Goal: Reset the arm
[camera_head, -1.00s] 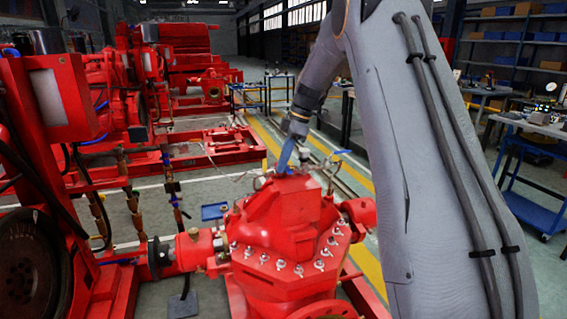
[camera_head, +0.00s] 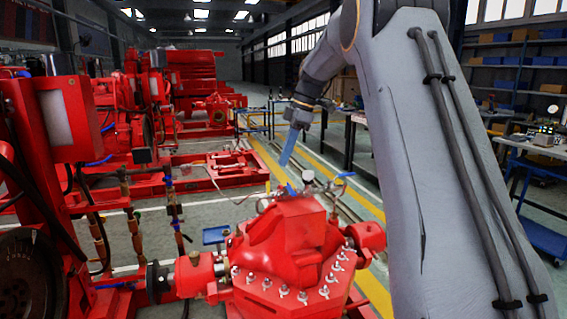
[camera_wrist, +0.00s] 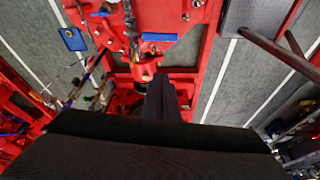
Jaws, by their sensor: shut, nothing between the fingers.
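My arm comes down from the top right of the head view. My gripper (camera_head: 284,162) has long blue fingers that look together, with nothing between them. It points down and hangs above and behind the red pump casing (camera_head: 300,232), apart from it. A pressure gauge (camera_head: 307,176) and small valves with blue handles stand on top of the casing, just below the fingertips. In the wrist view my gripper (camera_wrist: 162,88) shows as a dark shape over red pump parts and a red frame.
A red engine set (camera_head: 120,130) with pipes fills the left side. A blue tray (camera_head: 215,235) lies on the floor left of the casing. Workbenches and shelves (camera_head: 510,80) line the right. An open aisle with yellow lines runs behind the casing.

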